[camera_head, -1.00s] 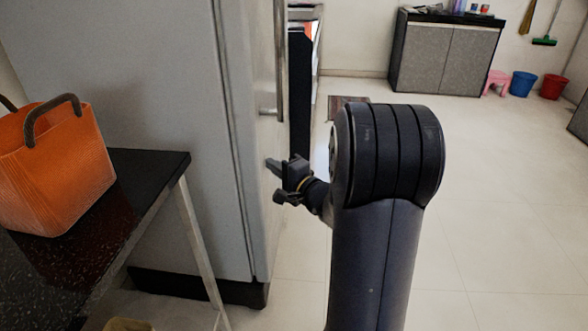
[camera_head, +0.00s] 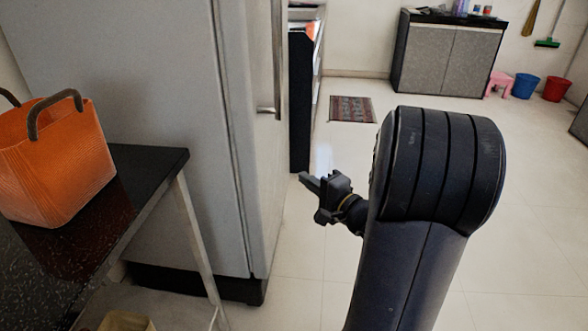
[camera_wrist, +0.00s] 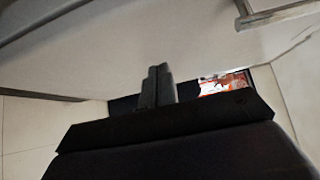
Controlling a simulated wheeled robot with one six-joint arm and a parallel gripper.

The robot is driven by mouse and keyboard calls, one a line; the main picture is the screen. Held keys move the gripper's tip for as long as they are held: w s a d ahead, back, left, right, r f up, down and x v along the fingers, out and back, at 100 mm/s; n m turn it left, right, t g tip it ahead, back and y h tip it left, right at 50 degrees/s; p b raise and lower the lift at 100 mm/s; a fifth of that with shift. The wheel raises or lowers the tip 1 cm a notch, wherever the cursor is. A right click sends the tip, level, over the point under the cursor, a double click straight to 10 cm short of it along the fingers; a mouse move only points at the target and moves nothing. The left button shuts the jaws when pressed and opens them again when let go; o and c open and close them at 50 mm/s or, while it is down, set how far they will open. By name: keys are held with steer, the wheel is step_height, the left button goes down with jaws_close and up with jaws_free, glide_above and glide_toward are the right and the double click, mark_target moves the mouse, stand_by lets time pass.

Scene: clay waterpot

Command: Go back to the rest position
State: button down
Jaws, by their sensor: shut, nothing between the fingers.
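My gripper (camera_head: 312,184) is in the middle of the head view, to the right of the refrigerator's (camera_head: 165,120) door edge and handle. It points left and holds nothing. In the wrist view my gripper's fingers (camera_wrist: 156,76) stand close together at the centre, shut and empty. My own arm fills the right centre of the head view and hides part of the floor.
An orange bag (camera_head: 60,160) stands on a dark countertop (camera_head: 150,165) at the left. A grey cabinet (camera_head: 445,58), pink stool (camera_head: 498,84), blue bucket (camera_head: 526,87) and red bucket (camera_head: 557,88) stand at the back right. A patterned mat (camera_head: 352,109) lies on otherwise open floor.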

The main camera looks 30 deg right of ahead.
steer(key=shift+v, duration=0.85)
steer(key=b, duration=0.2)
glide_toward(263, 159)
steer(key=w+d, duration=0.2)
steer(key=w, duration=0.2)
steer(key=a, duration=0.1)
steer(key=w+a+p, duration=0.1)
steer(key=a, duration=0.1)
steer(key=shift+w+r, duration=0.25)
steer(key=shift+w, duration=0.1)
steer(key=shift+w+a, duration=0.2)
steer(key=shift+a, duration=0.15)
steer(key=shift+a, duration=0.1)
